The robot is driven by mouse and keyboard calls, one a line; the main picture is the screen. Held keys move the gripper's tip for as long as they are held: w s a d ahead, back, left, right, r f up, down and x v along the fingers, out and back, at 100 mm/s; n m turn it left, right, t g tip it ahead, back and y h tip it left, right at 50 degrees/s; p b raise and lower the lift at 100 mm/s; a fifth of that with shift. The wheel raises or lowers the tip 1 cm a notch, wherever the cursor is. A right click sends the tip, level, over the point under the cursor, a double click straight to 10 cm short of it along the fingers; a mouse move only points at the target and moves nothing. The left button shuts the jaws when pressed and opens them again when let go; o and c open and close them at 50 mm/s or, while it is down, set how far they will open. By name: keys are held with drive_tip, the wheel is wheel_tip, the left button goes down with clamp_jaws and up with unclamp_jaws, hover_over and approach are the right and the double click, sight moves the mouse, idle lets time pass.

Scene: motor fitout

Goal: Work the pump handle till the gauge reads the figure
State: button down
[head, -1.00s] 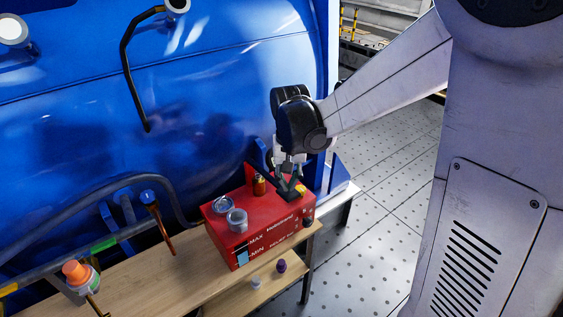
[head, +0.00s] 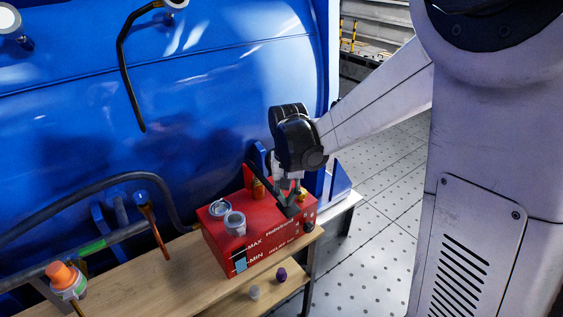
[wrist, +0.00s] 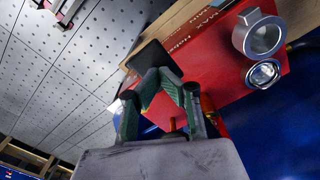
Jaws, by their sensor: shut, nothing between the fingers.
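The pump is a red box (head: 255,232) with MAX and MIN marks, on a wooden bench. Its black handle (head: 268,185) slants down to a flat dark pad at the box's right end. That pad also shows in the wrist view (wrist: 148,56). My gripper (head: 288,194) is shut and empty, its tips down at the pad and seemingly against it. In the wrist view its green-black fingers (wrist: 160,76) meet beside the pad. A round glass-faced fitting (head: 220,207), perhaps the gauge, lies on the box top; its reading is too small to make out.
A grey cup-like fitting (head: 235,222) stands on the box top. A large blue tank (head: 200,90) rises behind the bench. An orange-topped part (head: 63,277) is at the left, and a purple piece (head: 281,274) is on the lower shelf (head: 268,298). Tiled floor lies open at right.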

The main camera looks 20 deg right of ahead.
drive_tip(key=r+p, duration=0.1)
drive_tip(key=r, duration=0.1)
drive_tip(key=r+p, duration=0.2)
drive_tip(key=r, duration=0.1)
drive_tip(key=r+p, duration=0.1)
drive_tip(key=r, duration=0.1)
drive_tip(key=shift+s+d+r, duration=0.15)
drive_tip(key=shift+s+r, duration=0.05)
drive_tip(key=shift+s, duration=0.15)
drive_tip(key=shift+r, duration=0.2)
drive_tip(key=s+r+n+t+b, duration=0.1)
drive_tip(key=s+r+t, duration=0.2)
drive_tip(key=s, duration=0.6)
drive_tip(key=s+r+n+t, duration=0.1)
drive_tip(key=s+r+t, duration=0.3)
drive_tip(key=s, duration=0.5)
drive_tip(key=shift+r+b, duration=0.35)
drive_tip(key=shift+r, duration=0.05)
drive_tip(key=shift+r, duration=0.1)
idle(0.9)
